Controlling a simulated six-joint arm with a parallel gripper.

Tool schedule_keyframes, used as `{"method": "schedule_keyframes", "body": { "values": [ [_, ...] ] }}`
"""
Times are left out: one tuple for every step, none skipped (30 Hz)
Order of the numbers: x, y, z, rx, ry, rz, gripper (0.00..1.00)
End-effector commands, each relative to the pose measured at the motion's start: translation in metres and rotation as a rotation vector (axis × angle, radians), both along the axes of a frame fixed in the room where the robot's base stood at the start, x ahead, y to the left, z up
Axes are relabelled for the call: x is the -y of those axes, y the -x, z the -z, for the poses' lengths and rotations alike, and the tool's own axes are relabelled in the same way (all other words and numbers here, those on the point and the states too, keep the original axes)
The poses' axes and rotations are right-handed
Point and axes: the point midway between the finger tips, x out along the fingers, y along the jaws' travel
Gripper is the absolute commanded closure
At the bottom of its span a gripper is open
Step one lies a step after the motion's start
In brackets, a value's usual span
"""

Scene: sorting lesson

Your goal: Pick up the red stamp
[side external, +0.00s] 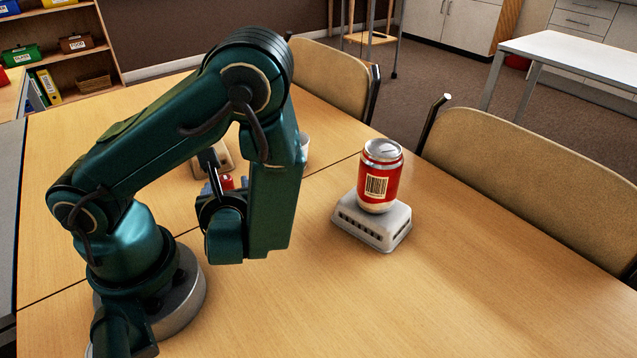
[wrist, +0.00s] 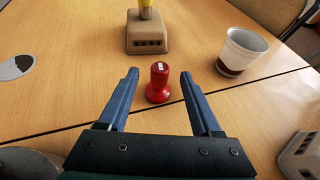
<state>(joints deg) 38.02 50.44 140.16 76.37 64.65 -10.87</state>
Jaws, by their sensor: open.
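I cannot tell how far above the table the fingertips are. In the side view only a bit of the red stamp (side external: 227,182) shows behind my gripper, and my arm hides much of the area around it.
A white cup (wrist: 241,54) with dark contents stands right of the stamp. A beige block (wrist: 146,34) bearing something yellow is behind it. A white-grey stand (side external: 375,224) holds a red can (side external: 380,178). A grey-white disc (wrist: 16,67) lies at left. The front right table is clear.

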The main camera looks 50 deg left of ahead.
Motion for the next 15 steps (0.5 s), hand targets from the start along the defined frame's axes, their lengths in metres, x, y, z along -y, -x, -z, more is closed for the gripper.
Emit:
{"method": "schedule_keyframes", "body": {
  "values": [
    [-0.006,0.000,0.003,-0.005,-0.001,-0.007,0.34],
    [-0.009,-0.001,0.004,-0.005,-0.001,-0.005,0.34],
    [-0.013,-0.003,0.005,-0.004,-0.003,-0.006,0.34],
    [-0.015,-0.004,0.006,-0.004,-0.002,-0.005,0.34],
    [-0.017,-0.005,0.007,-0.003,-0.003,-0.005,0.34],
    [-0.020,-0.006,0.008,-0.002,-0.003,-0.004,0.34],
    [-0.022,-0.007,0.009,-0.002,-0.003,-0.004,0.34],
    [-0.023,-0.007,0.010,-0.003,-0.002,-0.003,0.34],
    [-0.025,-0.008,0.011,-0.002,-0.001,-0.002,0.34],
    [-0.026,-0.008,0.011,-0.001,0.000,-0.003,0.34],
    [-0.026,-0.009,0.011,-0.001,0.001,-0.003,0.34],
    [-0.027,-0.009,0.012,-0.001,0.001,-0.001,0.34],
    [-0.027,-0.009,0.012,-0.002,0.000,-0.001,0.34],
    [-0.027,-0.009,0.012,-0.001,0.001,0.000,0.34],
    [-0.027,-0.010,0.012,-0.001,0.001,0.000,0.34]
  ]
}}
